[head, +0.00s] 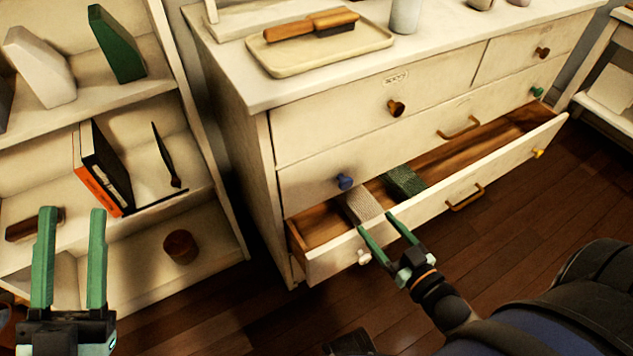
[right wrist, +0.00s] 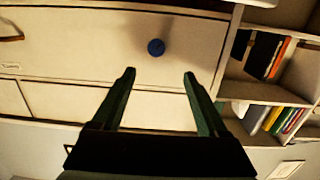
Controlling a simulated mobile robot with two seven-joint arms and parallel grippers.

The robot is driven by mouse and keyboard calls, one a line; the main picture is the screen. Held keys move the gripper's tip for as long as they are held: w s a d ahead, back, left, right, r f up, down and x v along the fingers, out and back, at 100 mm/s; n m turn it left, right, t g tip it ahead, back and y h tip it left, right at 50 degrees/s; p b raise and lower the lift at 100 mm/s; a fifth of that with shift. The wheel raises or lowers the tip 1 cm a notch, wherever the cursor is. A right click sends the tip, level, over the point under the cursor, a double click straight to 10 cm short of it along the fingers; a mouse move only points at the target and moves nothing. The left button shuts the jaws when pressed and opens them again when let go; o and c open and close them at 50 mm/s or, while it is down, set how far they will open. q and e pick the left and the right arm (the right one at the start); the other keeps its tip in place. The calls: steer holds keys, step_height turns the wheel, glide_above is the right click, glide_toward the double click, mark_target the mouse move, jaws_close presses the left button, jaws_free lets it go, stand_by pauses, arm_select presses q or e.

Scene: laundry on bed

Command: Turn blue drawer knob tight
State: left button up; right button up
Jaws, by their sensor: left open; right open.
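The blue drawer knob (head: 344,182) sits on the left end of the dresser's middle drawer front. In the right wrist view the blue knob (right wrist: 156,47) shows beyond the fingertips, roughly centred between them and apart from them. My right gripper (head: 376,221) is open and empty, in front of the pulled-out bottom drawer and below the blue knob in the head view. Its fingers also frame the right wrist view (right wrist: 160,75). My left gripper (head: 71,212) is open and empty at the lower left, in front of the shelf.
The bottom drawer (head: 330,258) is pulled out, with a grey cloth (head: 363,206) and a green cloth (head: 404,182) inside. It has a white knob (head: 364,257) and a yellow knob (head: 538,153). A bookshelf (head: 215,150) stands left of the dresser (head: 240,150).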

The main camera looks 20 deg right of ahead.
mark_target(347, 186)
steer(key=shift+t, duration=0.5)
steer(key=w+b, duration=0.1)
steer(key=w, duration=0.3)
steer(key=w+f+b, duration=0.1)
steer(key=w+b, duration=0.1)
steer(key=w, duration=0.2)
steer(key=w+b, duration=0.2)
steer(key=w, duration=0.2)
steer(key=shift+w+f, duration=0.25)
steer(key=shift+f, duration=0.05)
arm_select(q)
steer(key=s+f+m+h, duration=0.2)
steer(key=s+h, duration=0.1)
steer(key=shift+d+f, duration=0.2)
steer(key=shift+d, duration=0.2)
arm_select(e)
jaws_close()
